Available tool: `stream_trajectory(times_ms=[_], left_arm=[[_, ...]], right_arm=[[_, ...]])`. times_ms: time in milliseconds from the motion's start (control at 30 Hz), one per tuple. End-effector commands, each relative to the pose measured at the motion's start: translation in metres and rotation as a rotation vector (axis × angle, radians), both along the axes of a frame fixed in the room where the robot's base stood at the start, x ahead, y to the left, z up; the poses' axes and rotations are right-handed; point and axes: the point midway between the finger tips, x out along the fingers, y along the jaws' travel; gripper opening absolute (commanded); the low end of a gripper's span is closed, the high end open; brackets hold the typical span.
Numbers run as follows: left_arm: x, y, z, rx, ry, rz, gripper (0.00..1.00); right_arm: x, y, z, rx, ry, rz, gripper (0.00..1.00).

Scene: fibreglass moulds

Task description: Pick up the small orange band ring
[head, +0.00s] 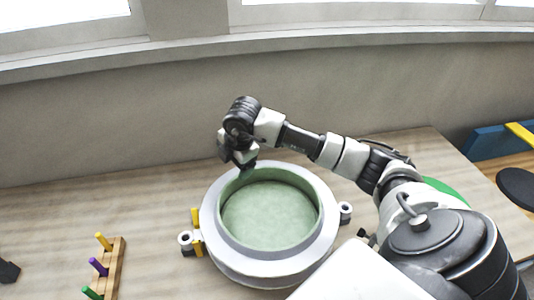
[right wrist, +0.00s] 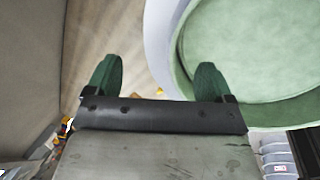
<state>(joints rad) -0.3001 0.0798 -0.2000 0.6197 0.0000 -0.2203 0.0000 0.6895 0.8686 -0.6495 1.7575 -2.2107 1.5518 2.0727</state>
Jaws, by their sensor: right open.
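I cannot make out an orange band ring for certain in either view. In the right wrist view a tiny yellow-orange spot (right wrist: 160,91) shows between my fingers, just above the dark gripper bar; what it is, I cannot tell. My right gripper (head: 245,163) is over the far left rim of the round mould (head: 218,262). In the right wrist view its two green fingers stand wide apart and empty (right wrist: 158,76). A dark piece (head: 8,271) at the left edge of the head view may be my left gripper; its jaws cannot be made out.
The mould has a pale flange, a green hollow and side lugs. A yellow upright part (head: 195,217) stands at its left. A wooden peg rack (head: 113,270) with yellow, purple and green pegs is at front left. A wall bounds the table's back.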

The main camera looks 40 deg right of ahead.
Motion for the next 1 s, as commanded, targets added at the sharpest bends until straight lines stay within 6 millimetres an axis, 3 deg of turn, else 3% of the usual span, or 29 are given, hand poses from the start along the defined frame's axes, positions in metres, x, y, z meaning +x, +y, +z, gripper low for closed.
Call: stream_trajectory(times_ms=[200,433,700,1000], left_arm=[[0.0,0.0,0.008,0.0,0.0,0.0,0.56],[0.0,0.0,0.016,0.0,-0.001,0.0,0.56],[0.001,0.0,0.027,0.0,-0.001,0.0,0.56],[0.001,0.0,0.027,0.0,-0.001,0.0,0.56]], right_arm=[[0.009,0.001,-0.031,0.001,0.003,0.0,0.83],[0.014,-0.001,-0.048,0.001,0.005,-0.001,0.83],[0.024,-0.003,-0.085,0.0,0.004,0.0,0.83],[0.026,-0.003,-0.09,0.0,0.001,0.001,0.81]])
